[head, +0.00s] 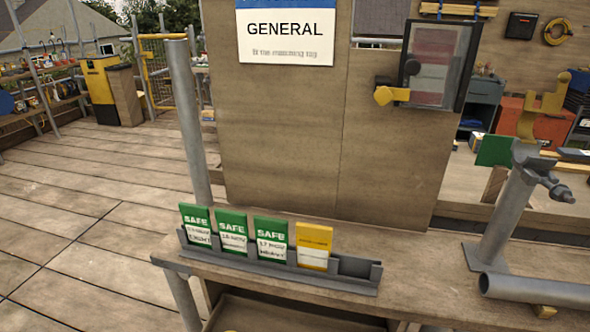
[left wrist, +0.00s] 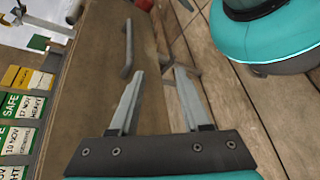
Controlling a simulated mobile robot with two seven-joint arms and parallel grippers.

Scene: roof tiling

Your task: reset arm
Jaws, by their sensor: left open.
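My left gripper (left wrist: 157,85) shows in the left wrist view, with its two grey fingers apart and nothing between them. It hangs over brown wood, clear of the tags at the left of that view. Neither gripper shows in the head view. Green SAFE tags (head: 232,232) and a yellow tag (head: 313,246) stand in a grey rack (head: 280,274) on the wooden bench (head: 420,275). The rack's right end is empty. In the left wrist view, green tags (left wrist: 18,140) and yellow tags (left wrist: 22,78) show at the left edge.
A wooden panel (head: 285,130) with a GENERAL sign (head: 290,30) and a framed holder (head: 437,65) rises behind the bench. A grey post with a clamp (head: 508,205) and a loose pipe (head: 540,290) are at the right. Open plank floor (head: 90,190) lies to the left.

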